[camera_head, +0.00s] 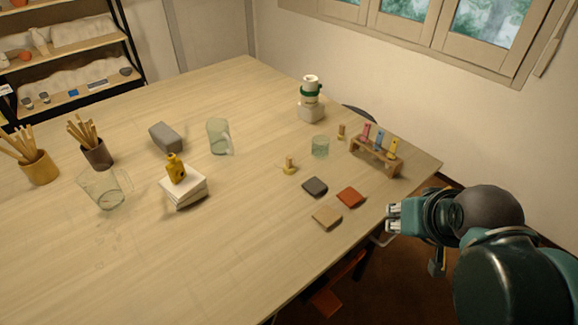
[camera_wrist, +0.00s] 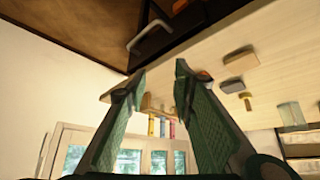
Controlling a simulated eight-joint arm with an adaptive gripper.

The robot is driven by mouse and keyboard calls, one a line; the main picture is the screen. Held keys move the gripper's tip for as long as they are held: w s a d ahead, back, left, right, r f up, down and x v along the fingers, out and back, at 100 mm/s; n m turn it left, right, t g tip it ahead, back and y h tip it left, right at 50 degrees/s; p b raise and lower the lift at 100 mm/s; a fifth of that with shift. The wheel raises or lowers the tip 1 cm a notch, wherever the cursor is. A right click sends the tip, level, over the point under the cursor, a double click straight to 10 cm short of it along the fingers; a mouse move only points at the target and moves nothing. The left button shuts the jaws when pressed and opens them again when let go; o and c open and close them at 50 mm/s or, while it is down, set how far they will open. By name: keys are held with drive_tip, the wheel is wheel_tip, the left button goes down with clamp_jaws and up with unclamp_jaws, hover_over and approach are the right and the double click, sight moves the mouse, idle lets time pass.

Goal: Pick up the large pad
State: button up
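Three flat square pads lie on the table in the head view: a dark grey pad (camera_head: 314,187), an orange-red pad (camera_head: 350,197) and a tan pad (camera_head: 327,217). They look close in size, so I cannot tell which is the large one. My gripper (camera_head: 393,217) is off the table's right edge, right of the pads. In the wrist view my gripper (camera_wrist: 158,85) has its fingers apart with nothing held. There, the dark pad (camera_wrist: 232,86) and tan pad (camera_wrist: 240,55) lie right of the fingers; the orange-red pad (camera_wrist: 204,75) is partly hidden behind one.
A wooden rack (camera_head: 376,158) with coloured pieces stands behind the pads. A small glass (camera_head: 320,146) and a wooden-handled tool (camera_head: 289,167) stand near them. A yellow bottle (camera_head: 176,169) sits on stacked white tiles (camera_head: 184,194) farther left. The front middle of the table is clear.

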drive_tip(key=w+a+r+n+g+p, duration=0.2)
drive_tip(key=w+a+r+p, duration=0.3)
drive_tip(key=w+r+p, duration=0.15)
drive_tip(key=n+g+p, duration=0.5)
drive_tip(key=n+p, duration=0.2)
drive_tip(key=p, duration=1)
hover_over(290, 158)
wheel_tip(290, 158, down, 4)
drive_tip(key=shift+w+r, duration=0.1)
drive_tip(key=shift+r, duration=0.1)
drive_tip(key=shift+f, duration=0.15)
drive_tip(key=shift+f, duration=1.2)
